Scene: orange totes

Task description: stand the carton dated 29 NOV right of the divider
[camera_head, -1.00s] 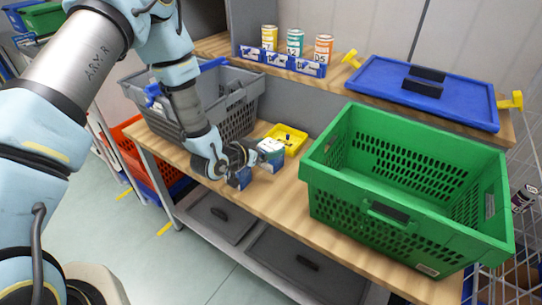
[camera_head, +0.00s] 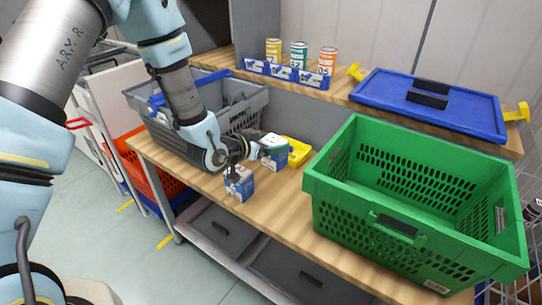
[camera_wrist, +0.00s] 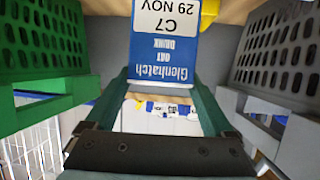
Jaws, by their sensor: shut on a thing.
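A blue and white carton (camera_wrist: 165,40) reads Glenhatch oat drink, C7, 29 NOV, upside down in the wrist view. My gripper (camera_head: 258,146) is shut on this carton, which also shows in the head view (camera_head: 275,157) above the bench, in front of the yellow tray. In the wrist view its label lies between my two teal fingers (camera_wrist: 160,92). The grey tote (camera_head: 252,112) stands at left behind my arm. A blue bar (camera_head: 205,77) shows at its top, partly hidden by my arm; I cannot tell whether it is the divider.
Another blue and white carton (camera_head: 239,185) stands near the bench's front edge, below my gripper. A yellow tray (camera_head: 298,152) lies behind the held carton. A large green tote (camera_head: 400,222) stands at right. Three cans (camera_head: 299,54) and a blue lid (camera_head: 430,102) are on the back shelf.

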